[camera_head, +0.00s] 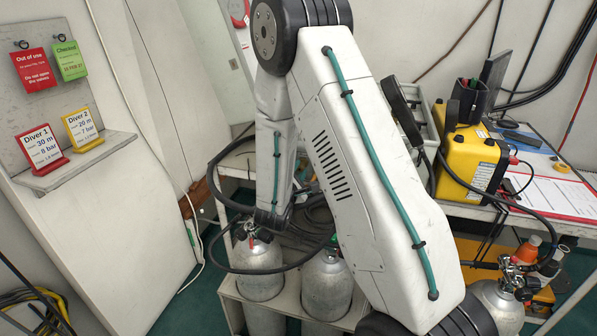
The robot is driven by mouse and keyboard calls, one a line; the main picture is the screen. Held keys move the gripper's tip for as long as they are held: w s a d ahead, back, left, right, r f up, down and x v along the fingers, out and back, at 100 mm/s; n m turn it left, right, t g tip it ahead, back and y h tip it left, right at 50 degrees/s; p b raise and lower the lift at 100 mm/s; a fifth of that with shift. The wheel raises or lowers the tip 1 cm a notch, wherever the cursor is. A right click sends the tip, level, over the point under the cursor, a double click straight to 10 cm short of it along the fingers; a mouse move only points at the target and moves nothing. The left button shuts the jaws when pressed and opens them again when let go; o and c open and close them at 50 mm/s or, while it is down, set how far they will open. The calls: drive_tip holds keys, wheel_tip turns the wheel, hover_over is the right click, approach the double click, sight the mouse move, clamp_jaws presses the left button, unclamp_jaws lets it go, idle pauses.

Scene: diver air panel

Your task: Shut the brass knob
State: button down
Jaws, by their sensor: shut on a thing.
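My arm crosses the middle of the view, and its forearm reaches down to the left grey cylinder (259,256). My gripper (263,233) is small and dark at the forearm's lower end, at the valve on top of this cylinder. It is shut on the knob there; the fingers are hard to make out. The brass knob's colour and turn position are hidden. A spot of red shows beside the valve. A second grey cylinder (326,285) stands to the right, its valve partly behind my arm.
Black hoses (220,185) loop around the left cylinder. A yellow case (468,160) and papers (553,193) lie on the right bench. At left, a shelf (95,158) holds red and yellow diver cards, with red and green tags (70,60) above. Cables hang between.

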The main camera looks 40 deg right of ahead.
drive_tip(key=shift+m, duration=0.8)
drive_tip(key=c, duration=1.5)
unclamp_jaws()
drive_tip(key=shift+a, duration=0.1)
drive_tip(key=v, duration=0.7)
drive_tip(key=shift+s+a, duration=0.25)
drive_tip(key=shift+s, duration=0.05)
